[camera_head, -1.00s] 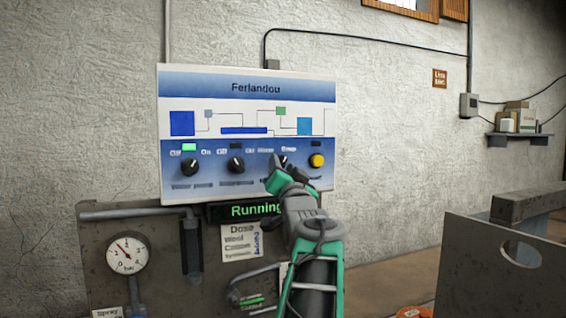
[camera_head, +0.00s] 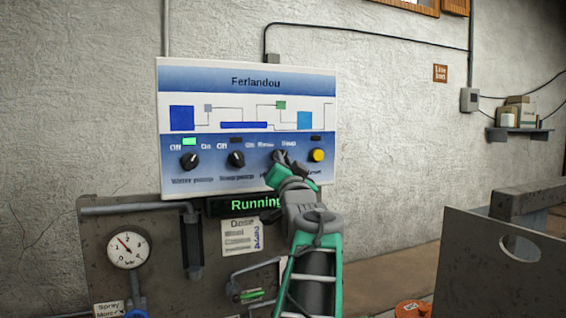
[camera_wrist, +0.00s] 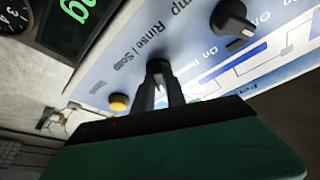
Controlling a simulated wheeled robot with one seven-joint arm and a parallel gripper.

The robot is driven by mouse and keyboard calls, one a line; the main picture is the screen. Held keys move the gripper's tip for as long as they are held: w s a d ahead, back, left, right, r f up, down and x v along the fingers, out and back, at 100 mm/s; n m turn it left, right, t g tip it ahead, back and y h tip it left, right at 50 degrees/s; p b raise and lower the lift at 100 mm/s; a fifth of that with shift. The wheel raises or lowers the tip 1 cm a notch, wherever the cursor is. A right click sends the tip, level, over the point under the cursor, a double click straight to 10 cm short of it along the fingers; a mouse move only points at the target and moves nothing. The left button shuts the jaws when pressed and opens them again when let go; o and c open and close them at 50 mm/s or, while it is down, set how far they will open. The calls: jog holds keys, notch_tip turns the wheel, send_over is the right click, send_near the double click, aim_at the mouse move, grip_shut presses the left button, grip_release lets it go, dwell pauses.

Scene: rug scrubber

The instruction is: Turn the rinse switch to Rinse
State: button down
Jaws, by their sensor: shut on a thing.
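The rinse switch is a dark knob on the white and blue control panel (camera_head: 247,90), third in the row, between the "Rinse" and "Soap" labels. In the head view it is mostly hidden by my gripper (camera_head: 281,160). In the wrist view the dark knob (camera_wrist: 158,66) shows above the "Rinse / Soap" lettering's right end, at the tips of my two fingers (camera_wrist: 165,85). My gripper is shut on this knob. The knob's pointer is covered, so its exact setting cannot be told.
The water pump knob (camera_head: 190,161) and a second pump knob (camera_head: 236,159) stand to the left. A yellow button (camera_head: 317,155) is close on the right. Below are a green "Running" display (camera_head: 255,204) and a pressure gauge (camera_head: 128,248). A grey metal plate (camera_head: 500,270) stands at lower right.

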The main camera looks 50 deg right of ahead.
jog(key=shift+f+b, duration=0.15)
jog(key=shift+b, duration=0.25)
jog(key=shift+s+d+n+t+y+b, duration=0.1)
jog(key=shift+n+t+y+b, duration=0.9)
jog(key=shift+n, duration=1.85)
jog(key=shift+s+d+n+t+y+b, duration=0.15)
jog(key=shift+n+t+y+b, duration=0.3)
jog(key=shift+n+y+b, duration=1.75)
jog(key=shift+w+d+n+t+y+b, duration=0.1)
jog(key=shift+n+t+y+b, duration=0.45)
jog(key=shift+n, duration=3)
jog(key=c, duration=1.4)
grip_release()
jog(key=shift+o, duration=0.2)
